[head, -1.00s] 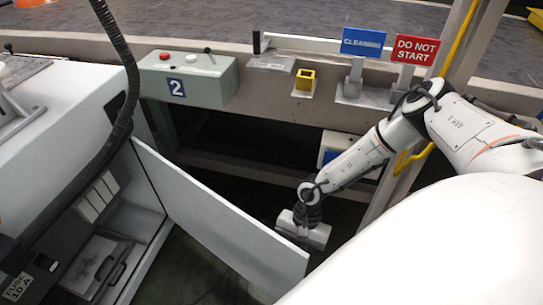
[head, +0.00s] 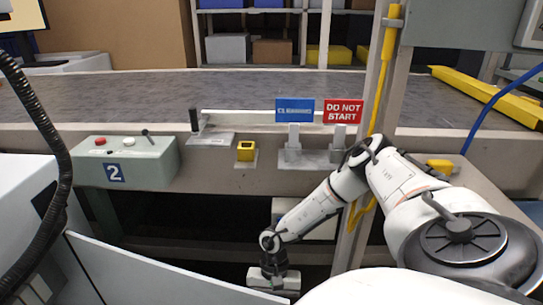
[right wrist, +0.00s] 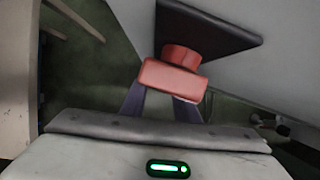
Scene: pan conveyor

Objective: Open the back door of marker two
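A white cabinet (head: 20,215) stands at the left edge of the head view. Its white door panel (head: 150,275) stands swung out to the right, its lower part cut off by the frame. My right gripper (head: 270,290) is low, at the far side of the door's free end. In the right wrist view, a red handle (right wrist: 172,78) on a dark plate (right wrist: 205,30) is fixed to a pale panel. My right gripper's fingers (right wrist: 160,105) reach to the handle, which hides their tips. Whether they grip it is unclear. My left gripper is not in view.
A conveyor (head: 240,95) runs across behind. On its near rail are a control box (head: 130,165) marked 2, a yellow block (head: 246,152), a blue sign (head: 295,110) and a red DO NOT START sign (head: 343,111). A post (head: 372,110) rises beside my right arm.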

